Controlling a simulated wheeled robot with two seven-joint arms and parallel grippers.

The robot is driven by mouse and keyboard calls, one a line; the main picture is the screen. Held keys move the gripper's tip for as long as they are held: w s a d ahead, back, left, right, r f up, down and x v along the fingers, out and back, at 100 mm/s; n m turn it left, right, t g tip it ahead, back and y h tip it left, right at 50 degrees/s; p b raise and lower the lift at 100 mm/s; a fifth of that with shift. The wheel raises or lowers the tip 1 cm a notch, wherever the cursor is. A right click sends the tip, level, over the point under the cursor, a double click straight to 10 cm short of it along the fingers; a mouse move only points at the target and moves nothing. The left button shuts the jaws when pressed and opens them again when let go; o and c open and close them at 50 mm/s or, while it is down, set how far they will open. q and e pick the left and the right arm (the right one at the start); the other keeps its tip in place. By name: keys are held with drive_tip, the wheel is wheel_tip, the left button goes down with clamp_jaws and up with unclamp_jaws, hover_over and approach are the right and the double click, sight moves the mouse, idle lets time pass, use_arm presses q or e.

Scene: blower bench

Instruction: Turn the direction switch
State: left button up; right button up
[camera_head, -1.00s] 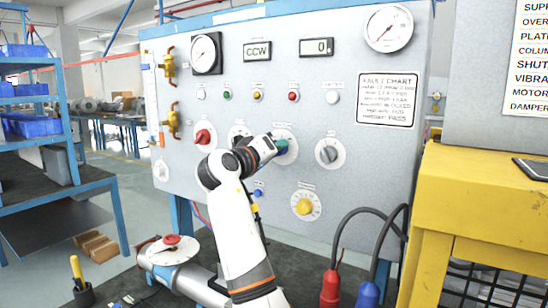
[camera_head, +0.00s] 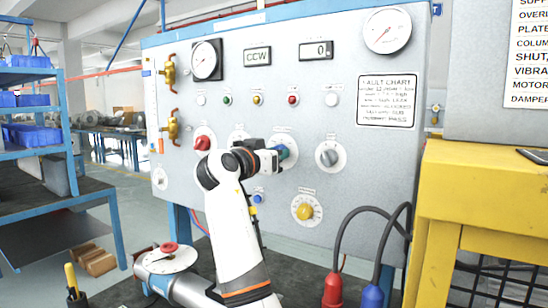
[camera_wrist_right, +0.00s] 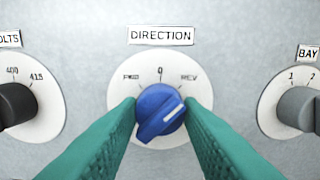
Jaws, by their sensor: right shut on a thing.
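The direction switch is a blue knob (camera_wrist_right: 160,112) with a white pointer line, on a round white dial under a DIRECTION label (camera_wrist_right: 161,35). Its dial is marked FWD, 0 and REV. The pointer end faces right, a little below the REV mark. My right gripper (camera_wrist_right: 160,104) is shut on the knob, with one green finger on each side. In the head view my right gripper (camera_head: 281,153) reaches the panel from below and hides much of the dial. My left gripper is not in view.
The grey panel (camera_head: 385,170) holds a red knob (camera_head: 203,143), a grey knob (camera_head: 329,157) and a yellow knob (camera_head: 305,211) near the switch. A display reads CCW (camera_head: 257,56).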

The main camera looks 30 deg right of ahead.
idle(0.3)
drive_tip(key=o, duration=1)
drive_tip(key=shift+a, duration=0.1)
drive_tip(key=b+v, duration=0.2)
drive_tip(key=v, duration=1)
